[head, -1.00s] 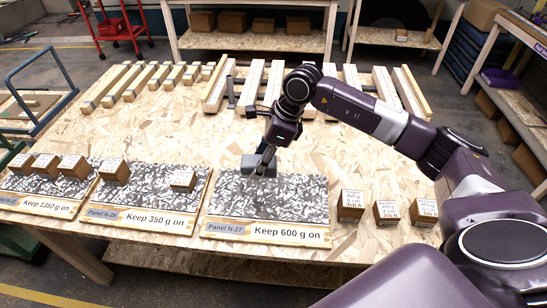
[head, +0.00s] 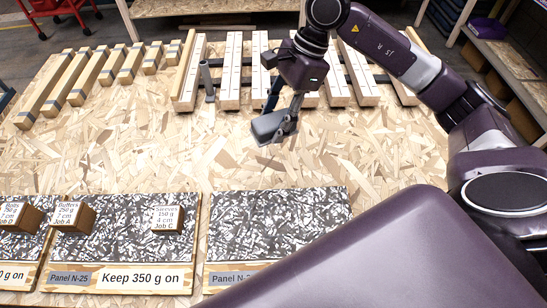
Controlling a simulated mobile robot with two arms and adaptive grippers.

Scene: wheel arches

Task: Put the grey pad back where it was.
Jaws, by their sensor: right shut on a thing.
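The grey pad (head: 268,127) is a small dark block in the middle of the head view. My right gripper (head: 287,124) is shut on it and holds it tilted over the bare tabletop. The pad is behind the speckled panel N-27 (head: 275,225) and in front of the slatted wooden rack. I cannot tell its exact height. Panel N-27 shows no blocks on its visible part; my own body hides its front right. My left gripper is not in view.
Panel N-25 (head: 120,240) carries a Buffers block (head: 75,215) and a Sleeves block (head: 168,220). Wooden bars (head: 85,75) lie at back left. The slatted rack (head: 232,75) with a dark grey post (head: 207,82) stands behind the pad. The tabletop (head: 140,150) between is clear.

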